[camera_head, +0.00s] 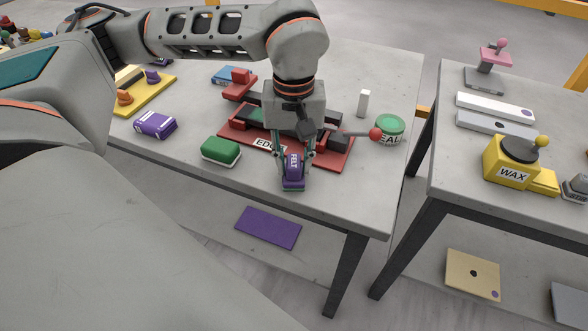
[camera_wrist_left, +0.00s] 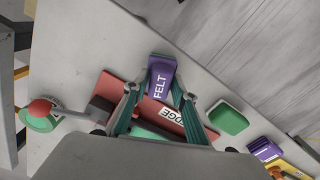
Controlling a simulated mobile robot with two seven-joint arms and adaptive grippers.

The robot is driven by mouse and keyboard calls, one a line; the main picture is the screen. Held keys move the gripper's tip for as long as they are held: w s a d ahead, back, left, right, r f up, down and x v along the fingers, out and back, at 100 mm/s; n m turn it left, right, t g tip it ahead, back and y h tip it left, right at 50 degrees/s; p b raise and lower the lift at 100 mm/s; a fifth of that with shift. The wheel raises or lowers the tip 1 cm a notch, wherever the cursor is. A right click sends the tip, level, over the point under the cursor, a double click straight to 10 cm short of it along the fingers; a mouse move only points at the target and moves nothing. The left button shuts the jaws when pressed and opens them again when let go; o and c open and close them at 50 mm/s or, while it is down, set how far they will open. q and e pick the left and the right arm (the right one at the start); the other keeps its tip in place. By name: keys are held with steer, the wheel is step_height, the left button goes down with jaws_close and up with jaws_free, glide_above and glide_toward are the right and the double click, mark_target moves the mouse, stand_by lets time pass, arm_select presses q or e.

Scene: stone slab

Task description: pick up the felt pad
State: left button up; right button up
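The felt pad (camera_head: 293,168) is a small purple block with a white FELT label. It is at the front edge of the red board, over the near part of the left table. My left gripper (camera_head: 294,160) points down over it, one finger on each side, and looks shut on it. In the left wrist view the felt pad (camera_wrist_left: 161,78) sits between the fingertips (camera_wrist_left: 160,88), which lean in to its sides. I cannot tell whether its underside touches the table. My right gripper is not in view.
The red board (camera_head: 335,158) with an EDGE label and red-knobbed lever lies right behind. A green block (camera_head: 221,150) and a purple-and-white box (camera_head: 154,124) are to the left. A green tin (camera_head: 390,129) and white cylinder (camera_head: 363,103) are to the right.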

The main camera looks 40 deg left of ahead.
mark_target(294, 161)
arm_select(q)
jaws_close()
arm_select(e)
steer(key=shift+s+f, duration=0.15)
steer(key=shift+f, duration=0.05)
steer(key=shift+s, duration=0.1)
arm_select(q)
step_height(294, 161, up, 20)
steer(key=p, duration=0.3)
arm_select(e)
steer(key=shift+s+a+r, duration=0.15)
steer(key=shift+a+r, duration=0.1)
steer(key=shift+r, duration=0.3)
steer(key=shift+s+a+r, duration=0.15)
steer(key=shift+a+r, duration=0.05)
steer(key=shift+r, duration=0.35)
arm_select(q)
steer(key=shift+c, duration=2)
jaws_free()
